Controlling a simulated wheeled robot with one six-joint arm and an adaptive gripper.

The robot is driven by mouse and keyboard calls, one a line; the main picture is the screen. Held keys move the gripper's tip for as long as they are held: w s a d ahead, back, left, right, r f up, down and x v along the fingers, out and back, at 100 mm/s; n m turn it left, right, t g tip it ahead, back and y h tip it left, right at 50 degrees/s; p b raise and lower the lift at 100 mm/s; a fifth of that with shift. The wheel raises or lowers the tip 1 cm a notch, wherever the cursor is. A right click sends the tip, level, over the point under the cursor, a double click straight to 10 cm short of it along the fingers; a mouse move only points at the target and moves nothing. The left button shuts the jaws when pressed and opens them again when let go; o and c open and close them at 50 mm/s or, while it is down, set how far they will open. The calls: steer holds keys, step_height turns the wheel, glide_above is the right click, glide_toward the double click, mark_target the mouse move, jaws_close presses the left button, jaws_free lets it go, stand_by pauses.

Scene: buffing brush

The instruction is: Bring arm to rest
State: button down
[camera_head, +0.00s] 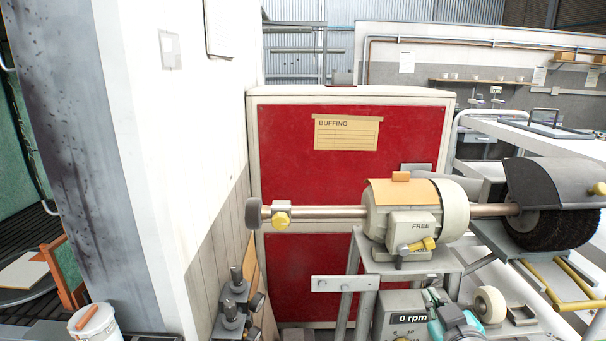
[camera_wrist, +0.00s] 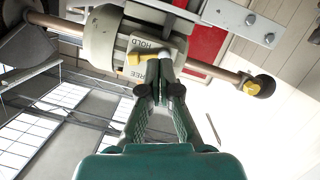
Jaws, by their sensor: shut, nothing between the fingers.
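My gripper (camera_wrist: 160,90) shows in the wrist view with its dark green fingers drawn together and nothing held between them. Its tips overlap the lower edge of the plate marked FREE and HOLD in the picture; I cannot tell whether they touch anything. The buffing machine's cream motor (camera_head: 416,205) stands on a grey stand in the head view, with a yellow lever (camera_head: 424,243) below its FREE label. The lever also shows in the wrist view (camera_wrist: 136,58). Teal and grey parts below the motor in the head view are probably mine.
The shaft carries a dark brush (camera_head: 552,226) under a grey hood at right and a yellow knob (camera_head: 282,219) at left. A 0 rpm display (camera_head: 409,318) sits below. A red panel (camera_head: 345,190) stands behind. A white wall (camera_head: 190,130) is close at left.

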steer(key=s+a+f+m, duration=0.1)
steer(key=s+a+f, duration=0.1)
steer(key=s+f, duration=0.75)
steer(key=s+a+f+m, duration=0.1)
steer(key=s+a+f, duration=0.1)
steer(key=s+f, duration=0.85)
steer(key=s, duration=1.1)
steer(key=s+a+f+m+y, duration=0.1)
steer(key=s+f, duration=0.1)
steer(key=s, duration=0.9)
steer(key=shift+s+a+f+g, duration=0.25)
steer(key=shift+s+a+g, duration=0.05)
steer(key=shift+s, duration=0.1)
